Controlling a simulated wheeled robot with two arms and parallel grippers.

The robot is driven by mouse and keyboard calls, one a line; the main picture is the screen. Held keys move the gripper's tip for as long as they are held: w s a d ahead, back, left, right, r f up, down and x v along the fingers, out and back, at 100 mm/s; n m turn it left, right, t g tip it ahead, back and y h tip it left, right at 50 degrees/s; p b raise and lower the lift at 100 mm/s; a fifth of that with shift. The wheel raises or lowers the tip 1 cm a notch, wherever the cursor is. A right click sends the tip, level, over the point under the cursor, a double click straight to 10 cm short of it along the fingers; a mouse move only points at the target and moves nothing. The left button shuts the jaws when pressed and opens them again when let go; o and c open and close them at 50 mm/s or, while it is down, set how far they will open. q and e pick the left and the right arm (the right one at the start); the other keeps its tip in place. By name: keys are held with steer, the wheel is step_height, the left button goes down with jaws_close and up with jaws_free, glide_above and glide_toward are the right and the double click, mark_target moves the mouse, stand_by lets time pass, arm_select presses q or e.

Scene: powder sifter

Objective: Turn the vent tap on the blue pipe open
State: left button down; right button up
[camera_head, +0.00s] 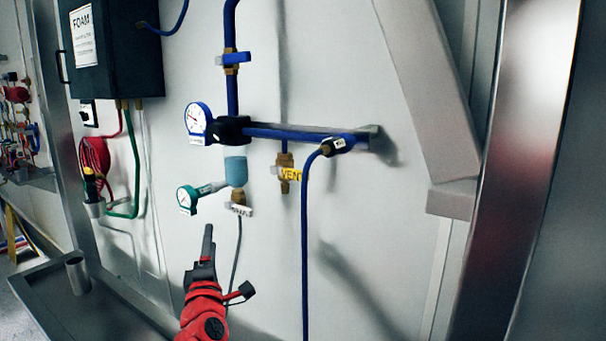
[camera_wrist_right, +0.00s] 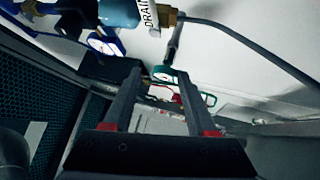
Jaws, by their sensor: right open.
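The vent tap (camera_head: 285,164) is a brass valve with a yellow VENT label (camera_head: 291,174), hanging below the blue pipe (camera_head: 280,133) on the wall. A small pale piece, perhaps its handle, sticks out to its left; its exact angle is hard to tell. My right gripper (camera_head: 208,240) is below and left of the vent tap, apart from it, pointing up and seen edge-on. In the right wrist view its two fingers (camera_wrist_right: 160,80) stand apart with nothing held between them. The vent tap is not identifiable there. My left gripper is not in view.
A drain tap (camera_head: 239,200) with a white label and thin hose is between my right gripper and the vent tap. Two gauges (camera_head: 196,118) (camera_head: 187,199) stick out at left. A blue hose (camera_head: 305,250) hangs right of the vent tap. A slanted beam (camera_head: 425,90) stands further right.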

steer(key=s+d+r+m+g+h, duration=0.1)
steer(key=s+d+r+m+h, duration=0.1)
steer(key=r+h, duration=0.25)
steer(key=s+d+r+m+g+h, duration=0.1)
steer(key=s+d+r+m+h, duration=0.1)
steer(key=s+r+h, duration=0.3)
steer(key=m+g+h, duration=0.3)
steer(key=m+g, duration=0.1)
steer(key=g, duration=0.1)
glide_toward(295, 176)
steer(key=p+x, duration=0.3)
steer(key=x, duration=0.9)
steer(key=shift+w+d+r+p, duration=0.15)
steer(key=shift+w+p, duration=0.1)
steer(key=shift+p, duration=0.15)
steer(key=shift+w+d, duration=0.35)
steer(key=shift+w, duration=0.2)
jaws_close()
